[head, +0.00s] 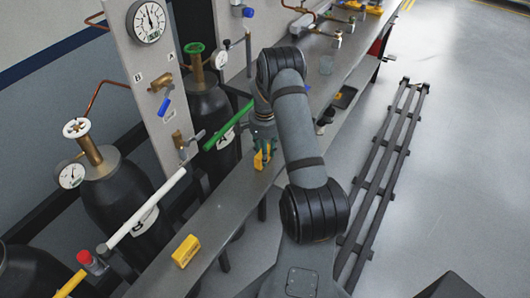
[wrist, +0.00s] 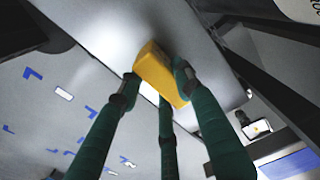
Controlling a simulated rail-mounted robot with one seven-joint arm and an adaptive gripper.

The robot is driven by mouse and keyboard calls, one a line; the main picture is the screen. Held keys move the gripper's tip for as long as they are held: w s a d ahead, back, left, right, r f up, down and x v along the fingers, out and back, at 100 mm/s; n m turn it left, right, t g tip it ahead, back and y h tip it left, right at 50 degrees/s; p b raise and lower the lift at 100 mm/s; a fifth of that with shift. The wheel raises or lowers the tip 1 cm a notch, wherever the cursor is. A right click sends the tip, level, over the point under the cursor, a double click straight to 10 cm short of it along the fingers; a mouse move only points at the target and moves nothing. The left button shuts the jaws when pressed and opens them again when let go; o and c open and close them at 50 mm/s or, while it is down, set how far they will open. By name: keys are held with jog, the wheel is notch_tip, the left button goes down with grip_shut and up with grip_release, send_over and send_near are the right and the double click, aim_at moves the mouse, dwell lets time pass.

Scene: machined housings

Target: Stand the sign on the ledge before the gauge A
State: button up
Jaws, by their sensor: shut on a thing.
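My gripper (head: 264,150) has green fingers and is shut on a yellow sign (head: 261,160), over the grey ledge (head: 222,205) near its middle. In the wrist view, the fingers of my gripper (wrist: 158,88) close around the yellow sign (wrist: 157,70), which looks tilted there. I cannot tell whether the sign touches the ledge. A large round gauge (head: 149,21) sits high on the grey panel. Smaller gauges show on the left cylinder (head: 71,175) and by the green valve (head: 219,60). The panel's letter labels are small, and I cannot tell which gauge is A.
A second yellow block (head: 185,251) lies on the ledge nearer the front. Dark gas cylinders (head: 122,205) stand behind the ledge. A green lever (head: 228,126) and a white lever (head: 146,208) reach toward it.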

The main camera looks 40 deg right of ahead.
jog(key=shift+f, duration=0.15)
jog(key=shift+f+b, duration=0.15)
jog(key=shift+b, duration=0.2)
jog(key=o, duration=1)
jog(key=shift+o, duration=0.9)
notch_tip(320, 180, up, 13)
jog(key=b, duration=0.1)
jog(key=shift+f, duration=0.2)
jog(key=shift+a+f, duration=0.1)
jog(key=shift+f, duration=0.05)
